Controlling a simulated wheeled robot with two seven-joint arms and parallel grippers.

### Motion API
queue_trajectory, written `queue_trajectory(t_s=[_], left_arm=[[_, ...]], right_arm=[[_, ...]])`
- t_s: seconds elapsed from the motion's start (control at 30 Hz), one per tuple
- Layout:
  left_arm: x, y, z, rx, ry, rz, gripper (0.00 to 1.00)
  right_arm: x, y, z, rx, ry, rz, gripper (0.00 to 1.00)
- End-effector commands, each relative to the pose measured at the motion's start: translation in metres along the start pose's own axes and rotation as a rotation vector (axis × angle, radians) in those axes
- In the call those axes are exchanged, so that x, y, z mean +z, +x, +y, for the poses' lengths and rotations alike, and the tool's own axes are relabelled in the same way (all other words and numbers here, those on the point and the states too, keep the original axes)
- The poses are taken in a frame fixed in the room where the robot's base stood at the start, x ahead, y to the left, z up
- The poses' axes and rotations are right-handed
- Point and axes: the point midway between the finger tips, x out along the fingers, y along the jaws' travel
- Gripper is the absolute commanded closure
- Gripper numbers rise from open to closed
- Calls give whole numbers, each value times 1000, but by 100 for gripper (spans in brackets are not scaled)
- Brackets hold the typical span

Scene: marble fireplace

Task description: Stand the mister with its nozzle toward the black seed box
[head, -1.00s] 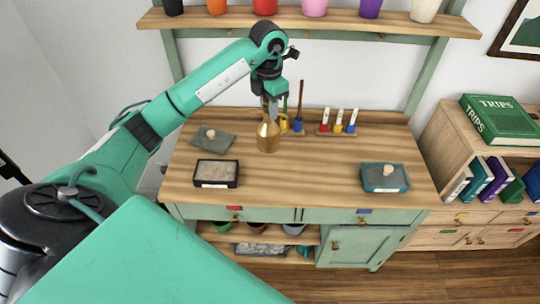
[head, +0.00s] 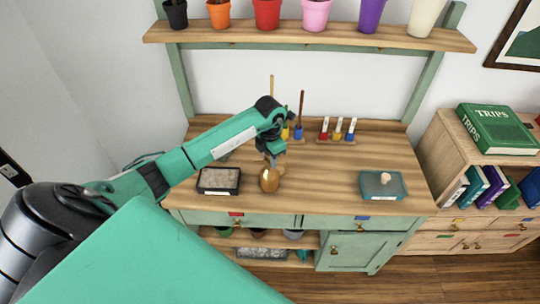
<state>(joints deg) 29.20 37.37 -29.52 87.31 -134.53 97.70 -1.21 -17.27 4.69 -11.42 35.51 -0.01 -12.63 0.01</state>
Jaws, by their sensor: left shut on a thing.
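The mister (head: 269,181) is a brass-coloured bottle on the worktop, just right of the black seed box. It looks upright; I cannot tell whether its base touches the wood. My left gripper (head: 271,161) is shut on its top, reaching down from above. The nozzle is largely hidden by the gripper, so its direction is unclear. The black seed box (head: 219,191) stands open at the left of the worktop, filled with greyish material and bearing a white label. My right gripper is out of view.
A teal seed box (head: 384,186) with a knobbed lid stands at the right of the worktop (head: 325,175). Small labelled bottles (head: 337,132) and upright tools (head: 300,115) stand at the back. Coloured pots (head: 316,14) line the shelf above. The worktop's middle right is clear.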

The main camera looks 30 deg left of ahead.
Motion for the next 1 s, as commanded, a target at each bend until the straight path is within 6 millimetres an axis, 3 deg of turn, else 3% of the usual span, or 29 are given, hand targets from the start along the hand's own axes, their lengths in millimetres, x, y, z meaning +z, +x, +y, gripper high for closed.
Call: queue_trajectory(t_s=[0.33,0.37,0.47,0.87,1.0], left_arm=[[1,4,1,2,0,-3,100],[0,4,0,1,0,-2,70],[0,3,0,1,0,-2,52],[1,-3,1,2,1,-3,52],[1,-25,1,4,2,-6,52]], right_arm=[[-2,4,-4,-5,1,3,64],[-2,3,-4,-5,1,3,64],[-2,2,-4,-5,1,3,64],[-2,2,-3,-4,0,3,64],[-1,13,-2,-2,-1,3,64]])
